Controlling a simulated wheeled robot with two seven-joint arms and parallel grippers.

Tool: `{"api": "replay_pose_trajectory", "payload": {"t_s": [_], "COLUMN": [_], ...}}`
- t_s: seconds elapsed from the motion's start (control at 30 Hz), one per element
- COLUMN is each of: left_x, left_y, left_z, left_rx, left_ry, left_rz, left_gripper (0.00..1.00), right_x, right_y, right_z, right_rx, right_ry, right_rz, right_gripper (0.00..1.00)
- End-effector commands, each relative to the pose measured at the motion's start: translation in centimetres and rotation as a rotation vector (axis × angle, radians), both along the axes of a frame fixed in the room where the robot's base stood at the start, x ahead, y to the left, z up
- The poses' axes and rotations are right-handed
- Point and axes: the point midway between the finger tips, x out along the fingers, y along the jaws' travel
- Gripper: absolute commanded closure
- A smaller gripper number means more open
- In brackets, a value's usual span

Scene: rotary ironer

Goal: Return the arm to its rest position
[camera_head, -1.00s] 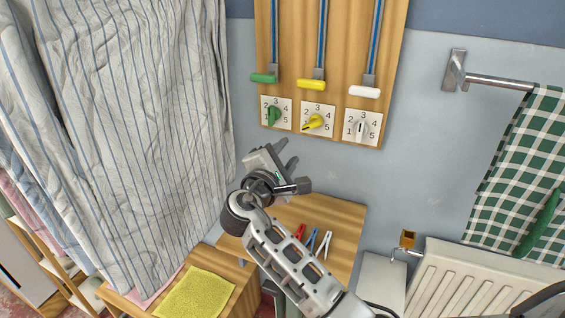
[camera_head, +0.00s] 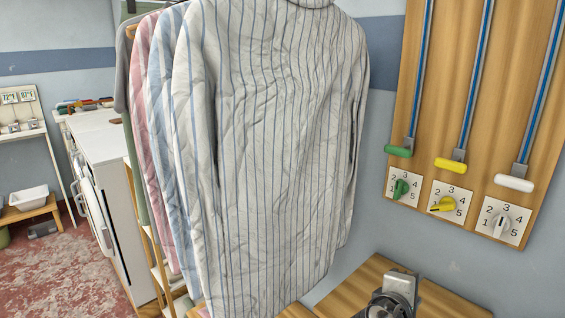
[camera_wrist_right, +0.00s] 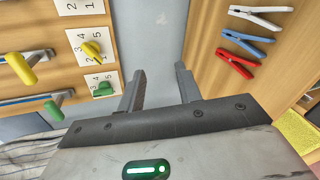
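My right gripper (camera_wrist_right: 160,69) shows in the right wrist view with its two dark fingers apart and nothing between them. The gap faces the grey-blue wall, between the knob panel and a wooden surface. In the head view, a grey and black part of my right arm (camera_head: 395,292) shows at the bottom edge, in front of a wooden shelf (camera_head: 440,300). Its gripper fingers cannot be made out there. My left gripper is in neither view.
A wooden panel (camera_head: 403,112) carries green (camera_head: 401,188), yellow (camera_head: 445,204) and white (camera_head: 501,224) knobs below sliding handles. Striped shirts (camera_head: 265,150) hang at centre. Red, blue and white clothes pegs (camera_wrist_right: 240,48) lie on the wooden surface. A white appliance (camera_head: 108,190) stands left.

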Motion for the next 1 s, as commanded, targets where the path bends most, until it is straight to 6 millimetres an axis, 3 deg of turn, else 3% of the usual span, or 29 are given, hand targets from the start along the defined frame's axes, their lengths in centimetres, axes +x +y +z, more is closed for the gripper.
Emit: {"api": "replay_pose_trajectory", "payload": {"t_s": [0.03,0.1,0.23,0.43,0.7,0.73,1.0], "left_x": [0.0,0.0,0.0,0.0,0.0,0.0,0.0], "left_y": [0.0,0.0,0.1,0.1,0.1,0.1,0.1], "left_z": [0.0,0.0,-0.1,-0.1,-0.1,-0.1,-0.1], "left_rx": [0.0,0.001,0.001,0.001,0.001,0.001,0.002], "left_ry": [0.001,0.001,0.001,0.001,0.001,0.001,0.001], "left_rz": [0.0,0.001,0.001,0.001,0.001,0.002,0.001], "left_gripper": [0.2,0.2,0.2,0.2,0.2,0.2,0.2], "right_x": [-2.9,-6.6,-12.2,-18.9,-26.2,-26.9,-23.6], "right_y": [-0.1,0.3,1.5,3.7,6.6,7.0,8.3], "right_z": [-3.1,-6.2,-9.5,-11.4,-10.9,-10.7,-13.9], "right_rx": [0.158,0.376,0.681,0.996,1.297,1.326,1.389], "right_ry": [0.011,0.018,0.035,0.077,0.151,0.162,0.054], "right_rz": [-0.025,-0.074,-0.173,-0.313,-0.493,-0.513,-0.379], "right_gripper": [0.65,0.65,0.65,0.65,0.65,0.65,0.65]}}
